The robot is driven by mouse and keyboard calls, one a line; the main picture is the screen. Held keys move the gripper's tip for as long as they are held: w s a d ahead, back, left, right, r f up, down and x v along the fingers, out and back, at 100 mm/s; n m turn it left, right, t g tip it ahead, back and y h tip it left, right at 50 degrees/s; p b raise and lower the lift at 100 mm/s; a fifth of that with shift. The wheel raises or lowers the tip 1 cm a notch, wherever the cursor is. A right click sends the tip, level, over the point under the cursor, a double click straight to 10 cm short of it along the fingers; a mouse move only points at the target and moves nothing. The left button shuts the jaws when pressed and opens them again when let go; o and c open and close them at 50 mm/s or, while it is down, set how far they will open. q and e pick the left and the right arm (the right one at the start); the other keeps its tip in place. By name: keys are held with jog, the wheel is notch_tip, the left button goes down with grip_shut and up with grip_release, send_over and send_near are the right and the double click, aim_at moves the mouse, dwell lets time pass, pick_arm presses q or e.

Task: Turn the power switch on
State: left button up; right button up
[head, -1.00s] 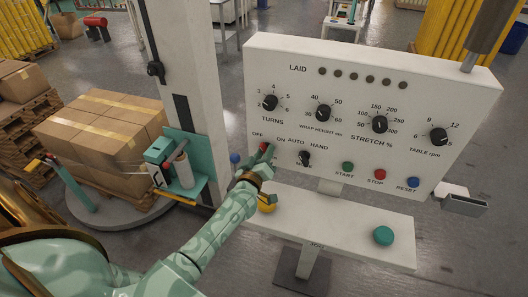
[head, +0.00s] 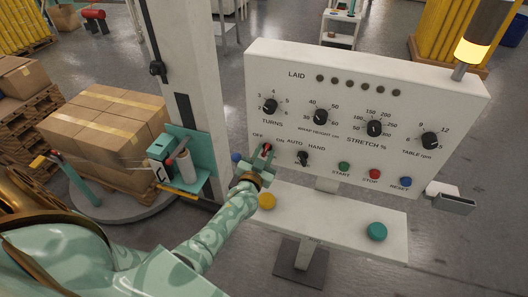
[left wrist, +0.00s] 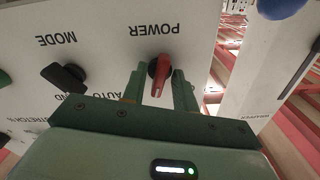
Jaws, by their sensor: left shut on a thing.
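The power switch (head: 267,147) is a red-tipped knob between the OFF and ON marks, low on the left of the white control panel (head: 350,65). My left gripper (head: 261,158) reaches it from below and is shut on it. In the left wrist view, which shows the panel upside down, the red knob (left wrist: 161,80) sits between the two green fingers (left wrist: 160,88) under the POWER label. Its red pointer leans slightly left in that picture. The signal lamp (head: 472,50) above the panel glows amber. My right gripper is not in view.
The mode switch (head: 302,157) is just right of the power switch. START, STOP and RESET buttons lie farther right. A lower shelf (head: 330,228) carries a yellow button (head: 267,201) and a green button (head: 377,231). Stacked boxes (head: 110,130) and a wrapping column stand left.

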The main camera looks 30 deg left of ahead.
pick_arm(q)
jog(key=m, duration=0.5)
jog(key=shift+m, duration=0.3)
dwell(0.4)
jog(key=o, duration=0.6)
